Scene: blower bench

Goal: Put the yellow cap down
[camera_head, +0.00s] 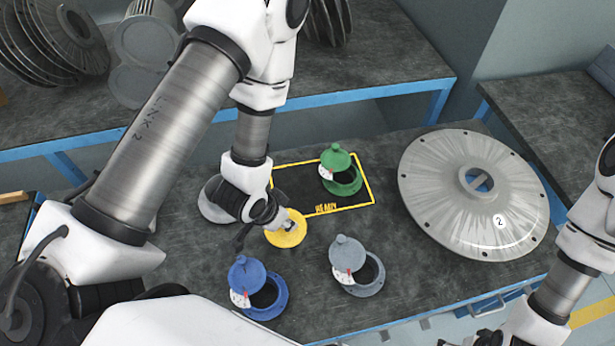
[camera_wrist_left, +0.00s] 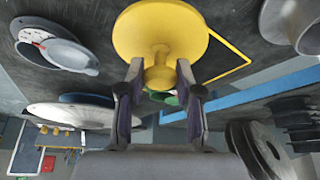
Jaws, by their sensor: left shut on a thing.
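The yellow cap (camera_head: 283,238) is a round disc with a knob, in the middle of the head view. My left gripper (camera_head: 284,224) is above it and partly covers it. In the left wrist view the cap (camera_wrist_left: 160,28) fills the top middle, and the two fingers of my left gripper (camera_wrist_left: 160,76) are shut on its knob. Whether the cap touches the bench is hard to tell. My right gripper is outside both views; only part of the right arm shows at the right edge.
A yellow-outlined READY area (camera_head: 295,187) lies behind the cap, with a green capped pot (camera_head: 342,183) at its right. Blue (camera_head: 268,300) and grey (camera_head: 368,272) capped pots stand in front. A large grey disc (camera_head: 440,200) lies right. A grey flanged part (camera_head: 213,207) is half hidden by my left arm.

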